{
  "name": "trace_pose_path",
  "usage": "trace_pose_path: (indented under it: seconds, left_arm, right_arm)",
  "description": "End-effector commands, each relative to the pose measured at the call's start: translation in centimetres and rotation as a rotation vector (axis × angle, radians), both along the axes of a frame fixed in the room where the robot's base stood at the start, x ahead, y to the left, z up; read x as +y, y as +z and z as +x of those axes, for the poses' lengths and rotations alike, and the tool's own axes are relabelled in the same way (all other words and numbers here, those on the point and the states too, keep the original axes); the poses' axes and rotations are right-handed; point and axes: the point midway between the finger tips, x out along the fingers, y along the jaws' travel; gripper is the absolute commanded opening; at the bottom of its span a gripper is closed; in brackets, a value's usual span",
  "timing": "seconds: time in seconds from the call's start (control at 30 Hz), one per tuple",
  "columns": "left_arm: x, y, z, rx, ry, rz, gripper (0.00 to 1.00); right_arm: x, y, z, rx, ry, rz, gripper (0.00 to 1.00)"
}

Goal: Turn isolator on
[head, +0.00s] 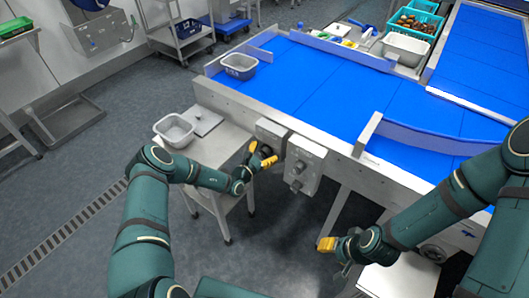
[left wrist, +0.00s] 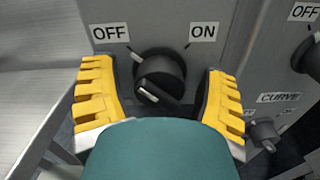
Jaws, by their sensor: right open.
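The isolator knob (left wrist: 160,75) is a round black switch with a raised handle, on a grey box between an OFF label (left wrist: 109,33) and an ON label (left wrist: 203,32). The handle slants from upper left to lower right, and its white mark is at the upper-left end, on the OFF side. My left gripper (left wrist: 160,88) is open, with one yellow finger on each side of the knob; contact is not visible. In the head view my left gripper (head: 262,158) is in front of the isolator box (head: 271,130). My right gripper (head: 328,244) is open and empty, low at the right.
A second control box (head: 304,165) with a knob and CURVE label is close to the right of the isolator. A blue conveyor (head: 310,80) is above and behind. A side table (head: 215,148) with a grey tub (head: 174,130) stands left. The floor in front is clear.

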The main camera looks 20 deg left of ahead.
Motion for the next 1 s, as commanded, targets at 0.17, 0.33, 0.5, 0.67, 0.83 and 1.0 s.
trace_pose_path:
  seconds: [0.17,0.33,0.5,0.67,0.83,1.0]
  left_arm:
    - [0.0,0.0,0.0,0.000,0.000,0.000,0.09]
    - [0.0,0.0,0.0,-0.002,0.000,0.002,0.09]
    - [0.0,0.1,0.0,-0.012,0.000,0.029,0.09]
    - [0.0,0.2,0.0,-0.030,0.000,0.075,0.08]
    - [-0.1,0.3,0.0,-0.069,-0.001,0.180,0.08]
    - [-0.2,0.3,0.0,-0.121,-0.001,0.325,0.08]
  right_arm:
    - [0.0,0.0,0.0,0.000,0.000,0.000,0.47]
    - [0.0,0.0,0.0,-0.001,0.000,0.000,0.47]
    - [0.0,0.3,0.1,-0.002,-0.002,0.000,0.47]
    - [0.0,0.7,0.2,-0.005,-0.004,-0.001,0.47]
    - [-0.1,1.6,0.5,-0.011,-0.008,-0.002,0.47]
    - [-0.1,2.6,0.8,-0.018,-0.014,-0.004,0.47]
